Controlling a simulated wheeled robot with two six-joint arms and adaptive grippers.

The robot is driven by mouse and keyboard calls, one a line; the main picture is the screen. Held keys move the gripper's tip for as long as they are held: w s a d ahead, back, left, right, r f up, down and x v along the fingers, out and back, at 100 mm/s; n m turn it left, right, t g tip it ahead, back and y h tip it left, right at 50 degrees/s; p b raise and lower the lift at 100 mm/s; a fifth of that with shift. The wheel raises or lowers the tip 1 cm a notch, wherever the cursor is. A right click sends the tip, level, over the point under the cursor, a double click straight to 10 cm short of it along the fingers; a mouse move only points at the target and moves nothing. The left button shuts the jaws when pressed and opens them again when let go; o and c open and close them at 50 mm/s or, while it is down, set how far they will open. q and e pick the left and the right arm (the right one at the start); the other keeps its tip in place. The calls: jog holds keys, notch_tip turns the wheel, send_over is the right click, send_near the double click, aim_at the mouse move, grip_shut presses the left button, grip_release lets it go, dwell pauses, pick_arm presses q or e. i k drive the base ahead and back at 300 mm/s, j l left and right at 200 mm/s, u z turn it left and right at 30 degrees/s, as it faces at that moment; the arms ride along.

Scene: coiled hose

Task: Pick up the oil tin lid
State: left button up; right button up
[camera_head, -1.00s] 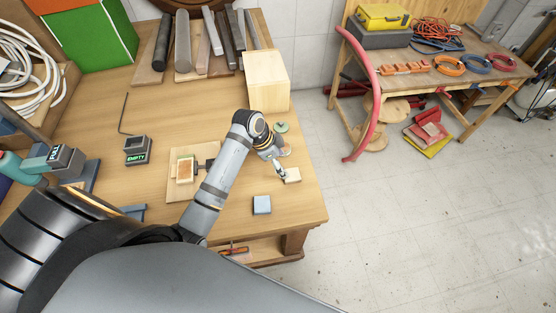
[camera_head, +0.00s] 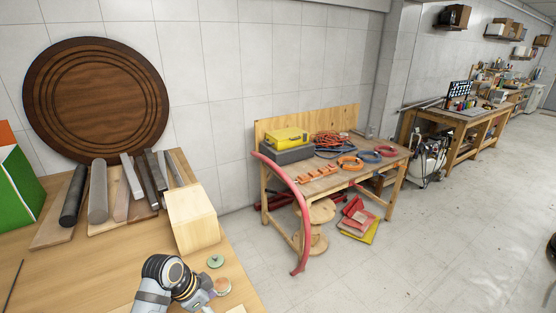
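A small round green disc (camera_head: 215,261) with a raised middle lies near the right edge of the wooden table (camera_head: 92,272). A second small round thing (camera_head: 222,286), tan with a reddish rim, lies just in front of it. I cannot tell for sure which of them is the oil tin lid. My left gripper (camera_head: 206,302) is at the bottom edge of the head view, left of and close to the tan round thing. It is partly cut off and its fingers are too unclear to tell open from shut. My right gripper is out of view.
A pale wooden block (camera_head: 192,220) stands behind the discs. Several bars and rods (camera_head: 98,192) lie at the table's back. A green box (camera_head: 18,183) is at the left. A workbench (camera_head: 335,180) with a red hose (camera_head: 301,225) stands right, across open floor.

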aim_at(215, 261)
jog(key=k+l, duration=0.25)
jog(key=k, duration=0.2)
jog(key=k+l, duration=0.25)
jog(key=k, duration=0.15)
